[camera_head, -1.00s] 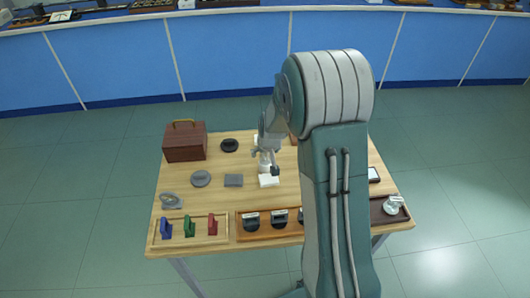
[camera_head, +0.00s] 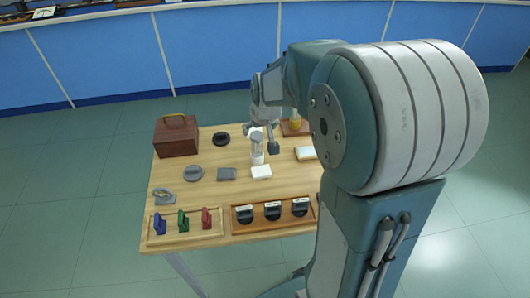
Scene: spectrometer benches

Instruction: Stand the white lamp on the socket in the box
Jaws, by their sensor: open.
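A pale upright cylinder (camera_head: 257,151), which looks like the white lamp, stands in the middle of the wooden table, just behind a small white block (camera_head: 261,172). My gripper (camera_head: 264,141) is open above the table, with its dark fingertip at the right of the cylinder's top. I cannot tell whether the fingers touch it. A closed-looking brown box (camera_head: 176,135) with a handle stands at the back left. A yellow object (camera_head: 295,122) stands on a brown base (camera_head: 296,131) at the back, partly behind my arm. No socket can be made out clearly.
A black round disc (camera_head: 221,139), a grey disc (camera_head: 192,173) and a grey square (camera_head: 227,174) lie left of my gripper. A tray with blue, green and red pieces (camera_head: 184,236) and a tray with black pieces (camera_head: 240,237) line the front. My arm hides the table's right side.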

